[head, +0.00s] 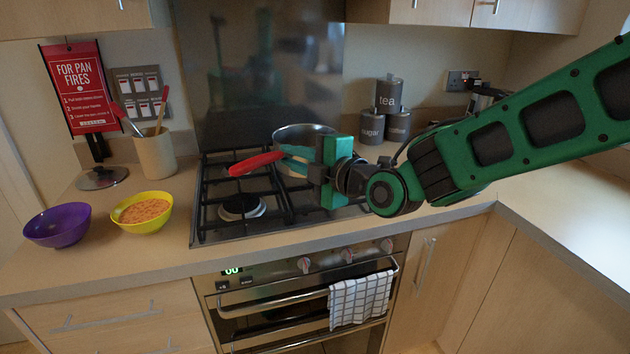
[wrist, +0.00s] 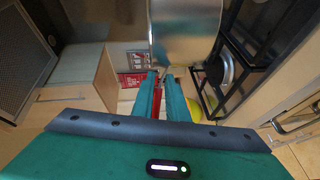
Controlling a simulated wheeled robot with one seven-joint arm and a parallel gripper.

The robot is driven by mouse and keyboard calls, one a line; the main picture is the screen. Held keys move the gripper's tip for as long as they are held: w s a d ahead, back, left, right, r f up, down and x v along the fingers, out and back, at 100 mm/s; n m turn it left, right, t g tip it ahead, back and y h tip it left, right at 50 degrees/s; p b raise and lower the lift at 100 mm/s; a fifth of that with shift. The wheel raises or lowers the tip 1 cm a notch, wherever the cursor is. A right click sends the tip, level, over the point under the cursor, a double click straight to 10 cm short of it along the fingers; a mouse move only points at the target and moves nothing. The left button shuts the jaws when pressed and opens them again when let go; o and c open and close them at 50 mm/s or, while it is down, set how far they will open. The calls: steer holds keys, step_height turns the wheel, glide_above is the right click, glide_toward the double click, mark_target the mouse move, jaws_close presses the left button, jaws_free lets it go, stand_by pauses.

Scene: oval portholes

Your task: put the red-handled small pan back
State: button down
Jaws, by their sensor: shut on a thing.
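The small pan (head: 300,132) has a silver body and a red handle (head: 256,163). In the head view it is over the back part of the hob, with its handle pointing left and forward. My gripper (head: 290,153) is shut on the handle, reaching in from the right. In the wrist view the silver pan body (wrist: 185,30) is just beyond the fingertips (wrist: 160,80), and a strip of the red handle (wrist: 157,103) shows between the fingers. My gripper hides part of the pan; I cannot tell whether its base touches the hob.
The black hob (head: 240,208) has a bare front-left burner. To its left are a yellow bowl (head: 142,211), a purple bowl (head: 58,225), a lid (head: 102,178) and a utensil pot (head: 155,155). Canisters (head: 388,97) stand at the back right. The right counter (head: 570,205) is clear.

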steer(key=w+d+f, duration=0.1)
steer(key=w, duration=0.1)
steer(key=w+d+f, duration=0.3)
steer(key=w, duration=0.1)
steer(key=shift+w+d+f, duration=0.2)
steer(key=shift+f, duration=2.4)
steer(key=c, duration=1.7)
jaws_free()
steer(key=shift+c, duration=0.2)
